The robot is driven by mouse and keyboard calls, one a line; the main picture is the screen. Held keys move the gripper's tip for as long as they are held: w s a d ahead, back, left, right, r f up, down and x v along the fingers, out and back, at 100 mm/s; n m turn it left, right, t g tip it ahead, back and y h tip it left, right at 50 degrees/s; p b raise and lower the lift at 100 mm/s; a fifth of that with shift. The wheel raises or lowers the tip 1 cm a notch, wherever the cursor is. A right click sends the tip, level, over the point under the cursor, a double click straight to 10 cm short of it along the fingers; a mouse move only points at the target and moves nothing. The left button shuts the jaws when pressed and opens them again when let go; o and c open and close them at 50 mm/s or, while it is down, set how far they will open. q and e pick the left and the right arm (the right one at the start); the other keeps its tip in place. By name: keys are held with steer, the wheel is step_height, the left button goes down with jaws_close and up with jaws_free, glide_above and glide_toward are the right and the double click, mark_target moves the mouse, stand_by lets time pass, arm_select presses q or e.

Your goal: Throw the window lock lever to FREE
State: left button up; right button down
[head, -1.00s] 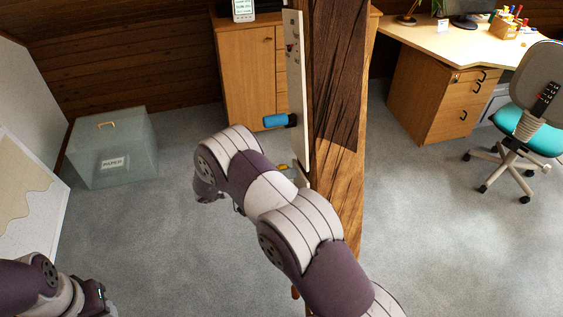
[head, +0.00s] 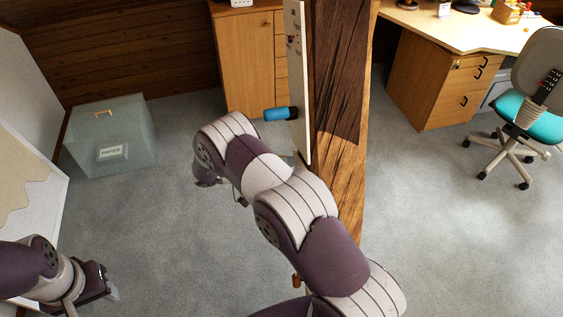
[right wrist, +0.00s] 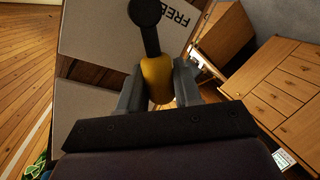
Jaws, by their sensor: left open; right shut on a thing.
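In the right wrist view, my right gripper (right wrist: 159,84) is shut on the yellow grip of the lock lever (right wrist: 157,75). The lever's black arm (right wrist: 150,38) runs up from the grip to a round black end at the top edge. The word FREE (right wrist: 176,13) is printed on the pale panel (right wrist: 95,25), just right of that end. In the head view, the panel (head: 297,80) shows nearly edge-on against the timber post; my right arm hides the lever and right gripper. My left gripper (head: 108,282) is open and empty at the lower left.
The timber post (head: 340,90) stands just right of my right arm. A translucent box (head: 110,140) stands on the floor at left; a cabinet (head: 245,65), desk (head: 440,30) and chair (head: 530,105) stand behind.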

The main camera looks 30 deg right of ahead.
steer(key=c, duration=1.2)
jaws_free()
steer(key=shift+o, duration=0.2)
steer(key=b+v, duration=0.3)
steer(key=v, duration=0.9)
steer(key=shift+w+a+b, duration=0.2)
steer(key=shift+a+b, duration=0.1)
steer(key=shift+b, duration=0.1)
